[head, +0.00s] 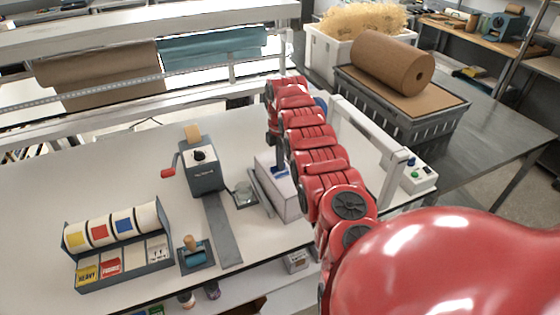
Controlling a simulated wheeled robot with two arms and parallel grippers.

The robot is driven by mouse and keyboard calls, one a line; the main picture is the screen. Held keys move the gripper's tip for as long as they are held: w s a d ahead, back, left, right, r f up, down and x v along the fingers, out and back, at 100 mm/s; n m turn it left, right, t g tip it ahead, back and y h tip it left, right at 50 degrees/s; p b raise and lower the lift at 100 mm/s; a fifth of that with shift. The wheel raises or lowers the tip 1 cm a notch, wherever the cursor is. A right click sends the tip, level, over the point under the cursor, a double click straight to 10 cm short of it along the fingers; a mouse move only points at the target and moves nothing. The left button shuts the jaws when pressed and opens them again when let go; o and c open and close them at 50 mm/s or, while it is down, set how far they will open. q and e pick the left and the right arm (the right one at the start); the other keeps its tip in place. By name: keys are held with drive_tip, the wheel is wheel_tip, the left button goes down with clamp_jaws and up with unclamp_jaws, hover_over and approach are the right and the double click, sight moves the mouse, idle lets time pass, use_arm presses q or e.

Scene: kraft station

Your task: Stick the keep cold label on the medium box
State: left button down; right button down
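A pale box (286,196) lies on the white table, partly hidden behind my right arm. A small blue patch (279,170) shows on its top at my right gripper (281,160); it looks like the blue label, but I cannot tell whether it is stuck down or held. My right gripper points down over the box, largely hidden by my red arm, so its fingers cannot be made out. A label dispenser (117,250) at the left has yellow, red, blue and white rolls. Yellow and red labels show at its front; the place before the blue roll looks blank. My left gripper is out of view.
A grey machine with a red crank (201,170) and a stamp-like tool on a pad (195,256) stand left of the box. A white frame (395,185) and a button panel (418,177) are at the right. A grey crate (400,115) bears a brown roll (390,64).

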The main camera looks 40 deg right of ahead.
drive_tip(key=c, duration=1)
unclamp_jaws()
drive_tip(key=shift+r, duration=2.25)
